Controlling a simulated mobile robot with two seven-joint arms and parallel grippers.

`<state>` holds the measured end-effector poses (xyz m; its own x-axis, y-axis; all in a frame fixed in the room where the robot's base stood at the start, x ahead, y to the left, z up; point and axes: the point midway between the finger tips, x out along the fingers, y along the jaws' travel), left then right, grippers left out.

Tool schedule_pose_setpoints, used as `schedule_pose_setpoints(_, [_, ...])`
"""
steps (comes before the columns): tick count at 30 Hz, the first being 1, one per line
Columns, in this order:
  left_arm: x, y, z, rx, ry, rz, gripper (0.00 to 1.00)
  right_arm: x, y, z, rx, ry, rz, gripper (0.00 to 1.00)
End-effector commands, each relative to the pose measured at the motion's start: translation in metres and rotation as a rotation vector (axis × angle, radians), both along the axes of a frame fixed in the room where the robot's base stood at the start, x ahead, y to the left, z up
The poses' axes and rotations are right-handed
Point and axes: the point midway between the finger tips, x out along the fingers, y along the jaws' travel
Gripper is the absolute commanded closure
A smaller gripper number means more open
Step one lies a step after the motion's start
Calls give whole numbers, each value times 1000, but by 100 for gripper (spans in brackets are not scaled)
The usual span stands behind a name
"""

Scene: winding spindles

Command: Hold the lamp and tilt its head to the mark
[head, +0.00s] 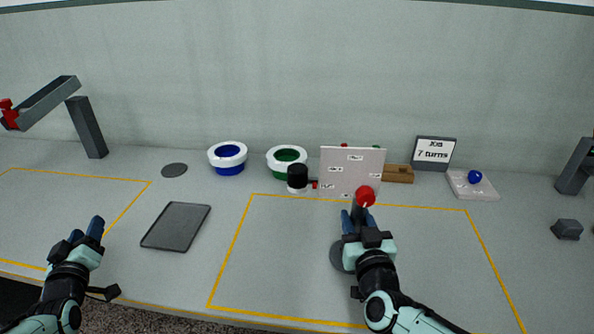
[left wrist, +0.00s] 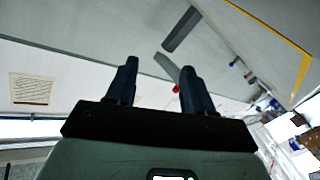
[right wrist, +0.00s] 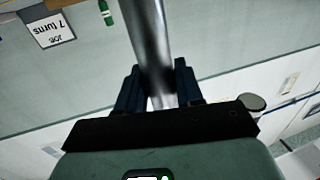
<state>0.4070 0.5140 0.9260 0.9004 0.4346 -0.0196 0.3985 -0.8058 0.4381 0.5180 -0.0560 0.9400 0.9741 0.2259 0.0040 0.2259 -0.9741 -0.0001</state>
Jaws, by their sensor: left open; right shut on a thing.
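The lamp's dark round base (head: 338,256) is on the table beside my right gripper (head: 357,214). My right gripper is shut on the lamp's post, which shows as a shiny metal rod (right wrist: 150,40) between the fingers in the right wrist view. A red round knob (head: 365,196) shows just above the fingers. Behind it stands a pale plate (head: 345,172) with several small labels, too small to read. A black, white-bottomed head (head: 297,177) is at the plate's left, with a red tip towards it. My left gripper (head: 88,229) is open and empty at the front left; it also shows in the left wrist view (left wrist: 158,80).
A dark tablet-like plate (head: 176,227) lies between my grippers. White-rimmed blue (head: 228,157) and green (head: 287,161) rings stand at the back. A sign (head: 435,150) reads "JOB 7 turns". A grey post (head: 87,128) stands at left. The yellow-outlined front area is mostly free.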

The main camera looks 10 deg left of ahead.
Motion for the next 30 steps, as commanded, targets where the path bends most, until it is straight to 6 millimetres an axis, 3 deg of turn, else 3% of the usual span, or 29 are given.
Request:
schedule_pose_setpoints(1, [19, -44, 4, 42, -18, -96, 48, 0, 0, -9, -6, 19, 3, 100])
schedule_pose_setpoints(3, [38, -104, 14, 115, -52, -218, 48, 0, 0, -9, -6, 19, 2, 100])
schedule_pose_setpoints(6, [50, -190, 30, 216, -121, -382, 48, 0, 0, -9, -7, 20, 2, 100])
schedule_pose_setpoints(9, [46, -267, 48, 309, -203, -519, 48, 0, 0, -10, -7, 20, 2, 100])
schedule_pose_setpoints(13, [30, -342, 68, 401, -305, -645, 48, 0, 0, -10, -7, 20, 2, 100])
schedule_pose_setpoints(16, [16, -377, 78, 445, -362, -702, 48, 0, 0, -10, -7, 20, 2, 100])
schedule_pose_setpoints(21, [8, -403, 86, 477, -405, -741, 48, 1, 0, -10, -7, 21, 1, 100])
schedule_pose_setpoints(26, [25, -411, 94, 478, -408, -743, 48, 1, 0, -10, -7, 21, 1, 100])
schedule_pose_setpoints(30, [49, -421, 105, 479, -409, -742, 48, 1, 0, -10, -7, 21, 1, 100])
